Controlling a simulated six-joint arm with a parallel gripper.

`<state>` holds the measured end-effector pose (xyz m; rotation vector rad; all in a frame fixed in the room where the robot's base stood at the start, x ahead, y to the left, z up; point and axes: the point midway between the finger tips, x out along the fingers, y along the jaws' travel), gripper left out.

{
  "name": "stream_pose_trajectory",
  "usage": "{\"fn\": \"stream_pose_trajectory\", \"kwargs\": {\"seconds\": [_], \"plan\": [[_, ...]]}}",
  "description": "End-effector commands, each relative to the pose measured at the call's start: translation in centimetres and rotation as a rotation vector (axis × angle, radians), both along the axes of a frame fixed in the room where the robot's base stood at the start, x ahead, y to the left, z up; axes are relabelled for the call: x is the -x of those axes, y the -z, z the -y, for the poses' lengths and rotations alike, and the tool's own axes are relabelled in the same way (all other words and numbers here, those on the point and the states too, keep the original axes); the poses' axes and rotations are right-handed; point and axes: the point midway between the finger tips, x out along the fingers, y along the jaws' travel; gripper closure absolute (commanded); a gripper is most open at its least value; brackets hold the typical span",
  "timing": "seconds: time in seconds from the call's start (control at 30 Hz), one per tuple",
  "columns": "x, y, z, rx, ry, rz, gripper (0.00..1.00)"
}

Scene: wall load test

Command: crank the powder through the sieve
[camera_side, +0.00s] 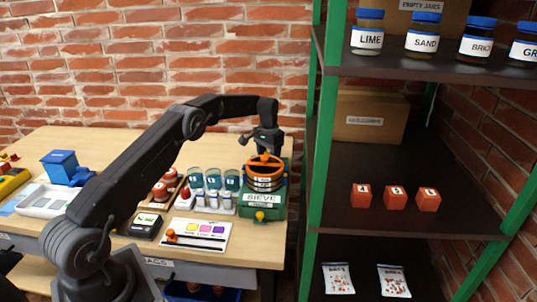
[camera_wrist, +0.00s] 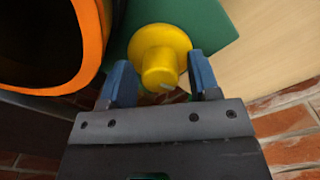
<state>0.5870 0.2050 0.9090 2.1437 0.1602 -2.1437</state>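The sieve stands at the right end of the table, a stack with an orange ring (camera_side: 264,163) on a green base (camera_side: 262,205) labelled SIEVE. A yellow knob (camera_side: 260,216) shows at the front of the base. My gripper (camera_side: 268,150) is over the back of the sieve, its fingers partly hidden there. In the wrist view my gripper (camera_wrist: 162,80) is open, with blue fingertips on either side of a yellow knob (camera_wrist: 160,62); I see gaps and no clear grip. The orange rim (camera_wrist: 98,45) is at left. Powder is not visible.
Glass jars (camera_side: 213,178) and small white-labelled containers (camera_side: 213,200) stand just left of the sieve. The green shelf post (camera_side: 318,150) rises close to the right. A brick wall (camera_side: 150,60) is behind.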

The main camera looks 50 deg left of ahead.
Motion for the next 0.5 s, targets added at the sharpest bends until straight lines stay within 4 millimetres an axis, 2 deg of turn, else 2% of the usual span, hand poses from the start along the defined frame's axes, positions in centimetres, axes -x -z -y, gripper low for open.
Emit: {"fn": "stream_pose_trajectory", "kwargs": {"seconds": [0.07, 0.43, 0.5], "plan": [[0.00, -0.01, 0.00, 0.000, 0.000, 0.000, 0.52], [0.01, -0.04, -0.05, -0.001, 0.000, 0.000, 0.87], [0.00, -0.04, -0.05, -0.001, 0.000, 0.001, 0.88]]}}
